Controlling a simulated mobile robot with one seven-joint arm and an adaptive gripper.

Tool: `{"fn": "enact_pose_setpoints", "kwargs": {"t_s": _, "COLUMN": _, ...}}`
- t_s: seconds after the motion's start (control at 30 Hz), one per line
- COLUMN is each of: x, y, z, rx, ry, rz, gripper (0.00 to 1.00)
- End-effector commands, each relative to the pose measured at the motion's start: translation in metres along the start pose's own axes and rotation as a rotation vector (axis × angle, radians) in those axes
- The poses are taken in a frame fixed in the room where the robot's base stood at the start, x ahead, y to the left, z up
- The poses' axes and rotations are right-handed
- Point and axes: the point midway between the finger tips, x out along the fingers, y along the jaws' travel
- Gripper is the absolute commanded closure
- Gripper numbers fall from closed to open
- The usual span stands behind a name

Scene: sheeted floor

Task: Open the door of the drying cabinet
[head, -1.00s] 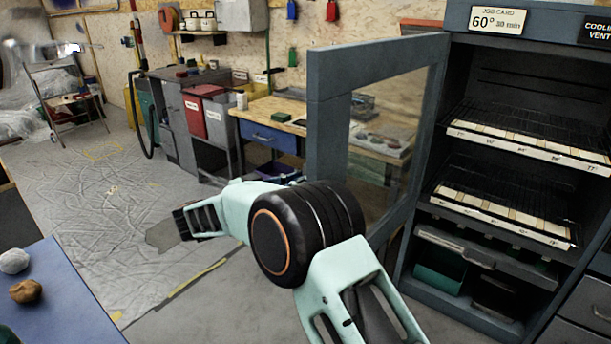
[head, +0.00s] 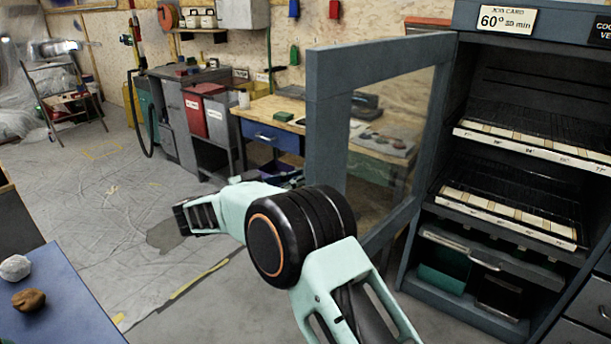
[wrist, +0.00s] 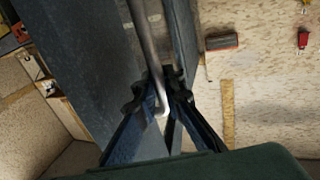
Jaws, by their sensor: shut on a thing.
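The drying cabinet (head: 445,215) stands at the right in the head view, with wire shelves inside. Its glass-paned door (head: 326,130) stands swung wide open, its blue-grey frame reaching out toward the left. In the wrist view my gripper (wrist: 162,100) is shut on the door's metal handle bar (wrist: 146,45), with the dark door frame (wrist: 85,60) beside it.
A blue table (head: 65,305) with two lumps is at the lower left. A wooden workbench (head: 275,110) stands behind the door, with a red bin (head: 192,116) to its left. The sheeted floor (head: 95,210) at the left is clear.

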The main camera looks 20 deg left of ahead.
Motion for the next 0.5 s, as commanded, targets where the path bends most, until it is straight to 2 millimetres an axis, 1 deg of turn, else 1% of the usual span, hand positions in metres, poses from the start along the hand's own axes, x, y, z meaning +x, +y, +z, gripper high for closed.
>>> {"fn": "enact_pose_setpoints", "kwargs": {"t_s": 0.07, "x": 0.0011, "y": 0.0001, "z": -0.0015, "rx": 0.002, "ry": 0.002, "rz": 0.001, "gripper": 1.0}}
{"fn": "enact_pose_setpoints", "kwargs": {"t_s": 0.1, "x": 0.0011, "y": 0.0001, "z": -0.0015, "rx": 0.002, "ry": 0.002, "rz": 0.001, "gripper": 0.88}}
{"fn": "enact_pose_setpoints", "kwargs": {"t_s": 0.23, "x": 0.0009, "y": 0.0001, "z": -0.0012, "rx": 0.001, "ry": 0.002, "rz": 0.001, "gripper": 0.74}}
{"fn": "enact_pose_setpoints", "kwargs": {"t_s": 0.5, "x": 0.0, "y": 0.0, "z": -0.0004, "rx": 0.001, "ry": 0.0, "rz": 0.0, "gripper": 0.73}}
